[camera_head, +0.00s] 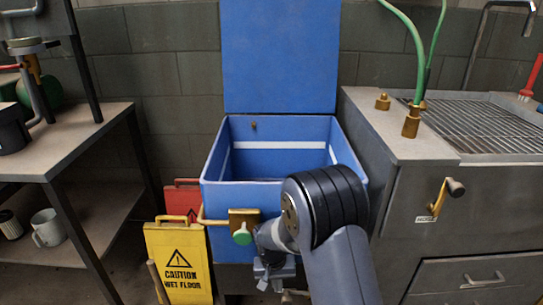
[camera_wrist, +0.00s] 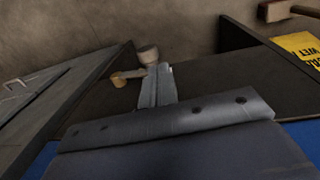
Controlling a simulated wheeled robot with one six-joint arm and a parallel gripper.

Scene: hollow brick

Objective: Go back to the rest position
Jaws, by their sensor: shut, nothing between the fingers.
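My gripper (camera_head: 270,278) hangs low in front of the blue bin, in the lower middle of the head view, partly hidden by my arm. In the wrist view my gripper's narrow grey fingers (camera_wrist: 156,86) lie together with nothing between them. The gripper points down toward the floor, apart from the bin's front wall as far as I can tell. The blue bin (camera_head: 215,196) has its lid (camera_head: 280,55) standing upright and open. Its visible inside looks empty.
A yellow wet floor sign (camera_head: 178,262) stands left of the bin, with a red sign (camera_head: 182,200) behind it. A grey sink cabinet (camera_head: 415,255) with a brass lever (camera_head: 440,197) stands at right. A workbench (camera_head: 60,140) stands at left, with a mug (camera_head: 47,229) on its lower shelf.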

